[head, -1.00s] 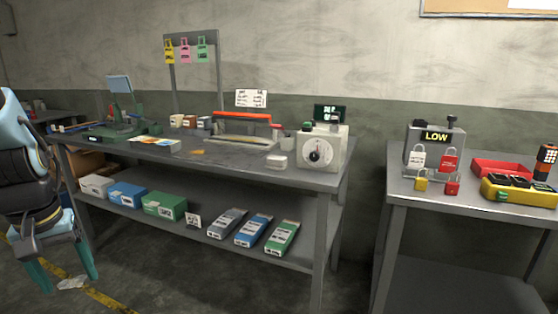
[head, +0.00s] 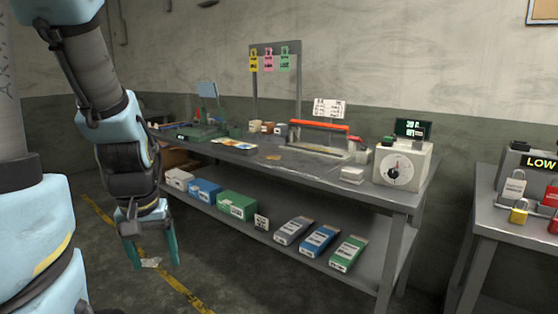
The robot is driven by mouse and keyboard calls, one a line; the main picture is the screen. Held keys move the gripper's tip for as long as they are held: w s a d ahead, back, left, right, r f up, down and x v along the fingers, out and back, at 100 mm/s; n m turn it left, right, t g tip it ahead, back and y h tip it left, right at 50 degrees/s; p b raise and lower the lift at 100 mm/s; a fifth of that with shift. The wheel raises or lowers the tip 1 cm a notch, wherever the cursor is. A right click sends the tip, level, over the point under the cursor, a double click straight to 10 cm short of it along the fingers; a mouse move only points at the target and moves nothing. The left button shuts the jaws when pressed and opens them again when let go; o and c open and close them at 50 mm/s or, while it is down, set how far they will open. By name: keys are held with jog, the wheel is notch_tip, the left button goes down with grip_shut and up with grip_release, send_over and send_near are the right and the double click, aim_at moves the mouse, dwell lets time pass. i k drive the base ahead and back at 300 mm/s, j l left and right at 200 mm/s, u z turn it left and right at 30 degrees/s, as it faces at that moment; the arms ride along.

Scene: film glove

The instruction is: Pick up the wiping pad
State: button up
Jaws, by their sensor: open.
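No thing in the head view is plainly marked as the wiping pad. A small white stacked block (head: 353,174) lies at the bench's front edge, left of the dial box, and may be it. A pale crumpled scrap (head: 150,262) shows low down by the yellow floor line, between my fingers in the picture; it seems to lie on the floor. My gripper (head: 148,258) hangs fingers down at the left, open, in front of the bench's left end. It is well apart from the white block.
The grey workbench (head: 330,180) carries a sealer with an orange bar (head: 318,126), a dial box (head: 402,165) and a green device (head: 205,133). Boxes fill its lower shelf (head: 270,238). A second table (head: 510,230) with padlocks stands right. Floor before the bench is clear.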

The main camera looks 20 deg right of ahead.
aim_at(351, 176)
jog(key=i+l+z, duration=0.15)
jog(key=i+l, duration=0.2)
jog(key=i+l+z, duration=0.15)
jog(key=i, duration=0.35)
jog(key=i+l+z, duration=0.2)
jog(key=i, duration=0.25)
jog(key=l, duration=0.1)
